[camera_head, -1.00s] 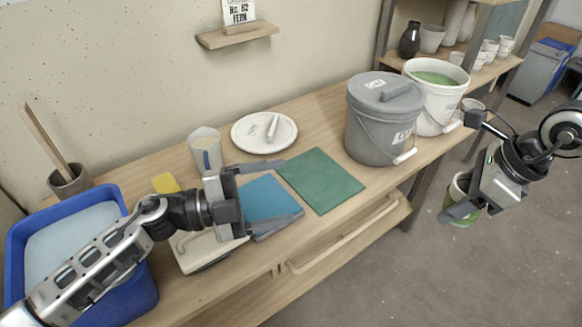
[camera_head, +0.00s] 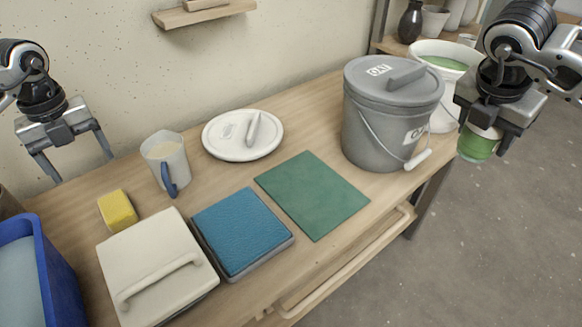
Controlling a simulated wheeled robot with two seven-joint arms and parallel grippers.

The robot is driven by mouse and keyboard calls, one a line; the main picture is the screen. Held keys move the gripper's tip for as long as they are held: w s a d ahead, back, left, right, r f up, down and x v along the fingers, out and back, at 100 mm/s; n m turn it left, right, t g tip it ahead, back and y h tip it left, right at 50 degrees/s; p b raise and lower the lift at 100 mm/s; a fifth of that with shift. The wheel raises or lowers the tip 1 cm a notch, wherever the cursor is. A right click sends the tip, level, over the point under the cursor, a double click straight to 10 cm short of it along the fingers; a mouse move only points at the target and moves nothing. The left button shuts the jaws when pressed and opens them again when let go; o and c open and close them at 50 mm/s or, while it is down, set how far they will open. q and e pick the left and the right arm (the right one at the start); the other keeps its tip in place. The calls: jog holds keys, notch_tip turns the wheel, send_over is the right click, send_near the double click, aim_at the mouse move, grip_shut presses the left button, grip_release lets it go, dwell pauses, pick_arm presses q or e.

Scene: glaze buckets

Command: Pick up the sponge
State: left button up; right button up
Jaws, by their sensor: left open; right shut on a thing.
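The yellow sponge (camera_head: 117,210) lies on the wooden table at the left, just behind a cream lidded box. My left gripper (camera_head: 82,168) is open and empty, raised to the upper left of the sponge, fingers pointing down and apart from it. My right gripper (camera_head: 486,143) is shut on a green cup (camera_head: 478,144) at the right, held up beside the white bucket; the gripper hides part of the cup.
A jug (camera_head: 166,160) stands right of the sponge. The cream box (camera_head: 150,262), blue pad (camera_head: 240,230), green mat (camera_head: 312,193), white lid (camera_head: 222,141), grey bucket (camera_head: 375,125) and white bucket (camera_head: 446,110) fill the table. A blue tub (camera_head: 52,265) is at lower left.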

aim_at(112, 200)
jog(key=shift+w+f+b, duration=0.15)
jog(key=shift+f+b, duration=0.15)
jog(key=shift+f, duration=0.2)
pick_arm(q)
jog(key=f, duration=0.5)
jog(key=f+b, duration=0.1)
jog(key=f, duration=0.1)
jog(key=shift+w+f, duration=0.25)
jog(key=shift+f, duration=0.15)
pick_arm(e)
jog(key=shift+w+f, duration=0.1)
jog(key=shift+f, duration=0.45)
pick_arm(q)
jog(key=shift+d+f+b, duration=0.2)
jog(key=shift+f, duration=1.2)
jog(key=shift+d+f+b, duration=0.15)
jog(key=shift+d+f, duration=0.05)
jog(key=shift+f, duration=1.15)
pick_arm(e)
jog(key=shift+f, duration=0.45)
pick_arm(q)
jog(key=shift+r, duration=0.1)
jog(key=c, duration=1.1)
